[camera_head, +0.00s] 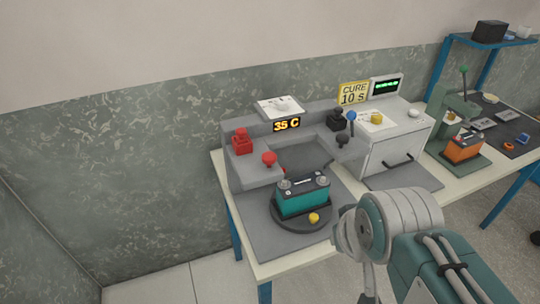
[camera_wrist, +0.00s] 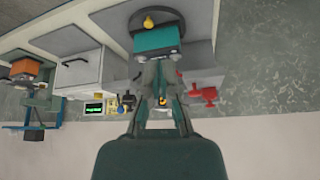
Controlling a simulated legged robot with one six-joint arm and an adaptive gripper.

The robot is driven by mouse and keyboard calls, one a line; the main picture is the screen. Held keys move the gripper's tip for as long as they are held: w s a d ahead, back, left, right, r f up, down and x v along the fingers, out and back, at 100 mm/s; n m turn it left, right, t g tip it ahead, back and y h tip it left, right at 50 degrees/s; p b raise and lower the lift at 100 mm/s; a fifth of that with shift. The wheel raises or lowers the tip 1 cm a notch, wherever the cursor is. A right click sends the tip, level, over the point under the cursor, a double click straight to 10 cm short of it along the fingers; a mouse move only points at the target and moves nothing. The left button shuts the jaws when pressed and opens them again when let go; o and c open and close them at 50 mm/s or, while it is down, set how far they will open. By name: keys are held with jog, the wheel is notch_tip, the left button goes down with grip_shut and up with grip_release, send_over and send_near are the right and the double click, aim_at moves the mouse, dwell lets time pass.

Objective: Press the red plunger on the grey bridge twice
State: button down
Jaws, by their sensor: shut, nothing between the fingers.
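The red plunger (camera_head: 269,158) is a mushroom-shaped knob standing upright on the left arm of the grey bridge (camera_head: 262,130). A red block-shaped part (camera_head: 241,140) sits just behind it. Red parts (camera_wrist: 205,94) also show right of my fingers in the upside-down wrist view, small and blurred. A teal battery (camera_head: 302,195) stands on a dark round turntable (camera_head: 285,223) in front of the bridge. My gripper (camera_wrist: 159,64) is shut and empty, apart from the plunger, its tips overlapping the battery in the wrist view. In the head view I cannot make out its fingertips.
A black knob (camera_head: 342,139), a black block (camera_head: 337,120) and a blue-balled lever (camera_head: 351,117) are at the bridge's right. A white oven (camera_head: 395,150) and a green press with an orange battery (camera_head: 463,148) stand farther right.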

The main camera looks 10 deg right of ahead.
jog(key=shift+a, duration=0.2)
jog(key=shift+d, duration=0.1)
dwell(0.4)
notch_tip(320, 180, up, 8)
jog(key=m+t+y, duration=0.3)
jog(key=m, duration=0.2)
send_over(269, 157)
jog(key=shift+w+r, duration=0.1)
jog(key=shift+r, duration=0.05)
jog(key=shift+f, duration=4.45)
jog(key=shift+f, duration=0.3)
